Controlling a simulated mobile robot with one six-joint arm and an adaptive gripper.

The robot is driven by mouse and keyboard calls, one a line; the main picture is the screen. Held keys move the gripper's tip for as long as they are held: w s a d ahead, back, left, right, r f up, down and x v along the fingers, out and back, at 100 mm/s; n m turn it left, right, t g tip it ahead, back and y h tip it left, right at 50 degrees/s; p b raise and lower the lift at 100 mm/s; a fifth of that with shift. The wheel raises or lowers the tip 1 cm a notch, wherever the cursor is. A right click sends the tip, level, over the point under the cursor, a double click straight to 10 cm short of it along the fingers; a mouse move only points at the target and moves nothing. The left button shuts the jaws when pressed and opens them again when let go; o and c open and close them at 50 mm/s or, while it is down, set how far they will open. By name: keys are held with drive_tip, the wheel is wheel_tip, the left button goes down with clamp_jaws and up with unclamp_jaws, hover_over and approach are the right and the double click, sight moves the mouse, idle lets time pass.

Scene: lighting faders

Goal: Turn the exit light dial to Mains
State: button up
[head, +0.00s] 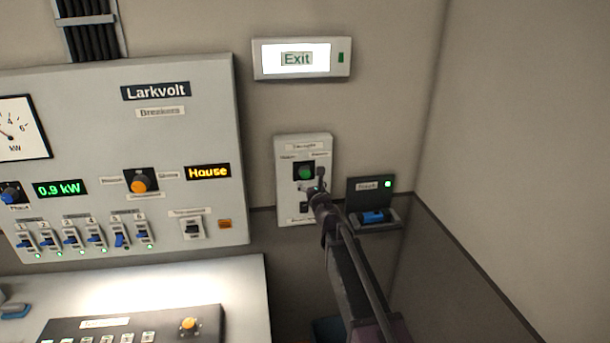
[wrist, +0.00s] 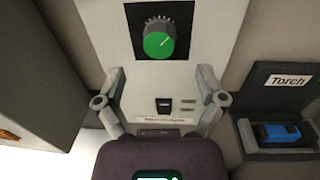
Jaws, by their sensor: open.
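The exit light dial is a green knob (head: 304,172) on a black square, set in a pale wall plate (head: 288,208) below the lit Exit sign (head: 297,58). In the wrist view the green dial (wrist: 159,44) shows whole, with a pale pointer line aimed up and right and tick marks above it. The labels beside it are too small to read. My gripper (wrist: 160,76) is open, its two fingers spread below and to either side of the dial, with nothing between them. In the head view my gripper (head: 313,186) is in front of the plate, just below the dial.
A Torch holder (head: 372,188) with a blue torch (head: 374,217) stands close to the right of the plate. The Larkvolt breaker panel (head: 190,110) is on the left. A small black switch (wrist: 163,105) sits below the dial. The right wall is bare.

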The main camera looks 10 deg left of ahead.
sight(306, 174)
drive_tip(key=shift+x, duration=3.1)
